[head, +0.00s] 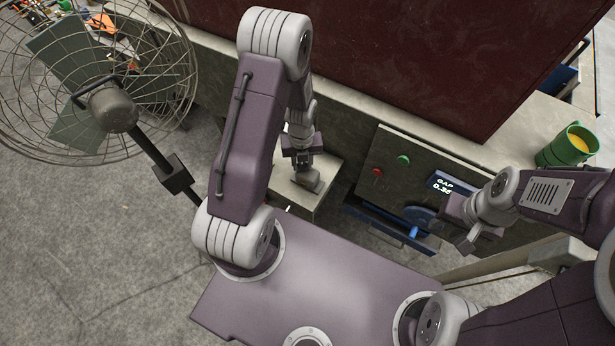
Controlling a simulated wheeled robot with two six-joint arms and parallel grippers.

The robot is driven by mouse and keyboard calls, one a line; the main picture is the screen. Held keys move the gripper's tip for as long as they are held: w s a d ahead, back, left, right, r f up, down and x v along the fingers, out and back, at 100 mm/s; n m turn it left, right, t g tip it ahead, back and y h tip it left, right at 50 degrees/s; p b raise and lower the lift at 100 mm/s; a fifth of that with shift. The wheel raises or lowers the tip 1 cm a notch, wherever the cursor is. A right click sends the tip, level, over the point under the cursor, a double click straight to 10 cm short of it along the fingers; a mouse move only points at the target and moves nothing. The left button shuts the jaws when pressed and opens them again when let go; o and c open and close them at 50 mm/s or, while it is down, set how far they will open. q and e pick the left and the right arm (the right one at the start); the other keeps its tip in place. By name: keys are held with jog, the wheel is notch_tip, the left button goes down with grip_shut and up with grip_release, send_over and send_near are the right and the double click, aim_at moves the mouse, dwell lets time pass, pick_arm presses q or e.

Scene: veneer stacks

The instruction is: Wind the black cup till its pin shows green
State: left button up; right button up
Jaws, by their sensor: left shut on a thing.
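I cannot make out a black cup or a pin in the head view. My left gripper (307,180) points down at a pale block-like ledge (327,178) beside the bench. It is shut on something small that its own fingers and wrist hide. My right gripper (463,238) is at the right, beside a blue round wheel (421,217) on the front panel. Whether it touches the wheel, and whether it is open or shut, I cannot tell.
The panel has a red button (377,171), a green button (404,159) and a lit display (452,187) reading "GAP" with blurred digits. A blue drawer (388,227) is below. A green mug (567,146) stands on the bench. A caged fan (100,100) fills the upper left.

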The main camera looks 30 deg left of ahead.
pick_arm(q)
jog(key=shift+m, duration=1)
jog(key=shift+m, duration=0.3)
jog(key=o, duration=0.9)
notch_tip(320, 180, up, 6)
jog(key=p, duration=0.5)
jog(key=shift+r+p, duration=0.1)
jog(key=shift+p, duration=0.3)
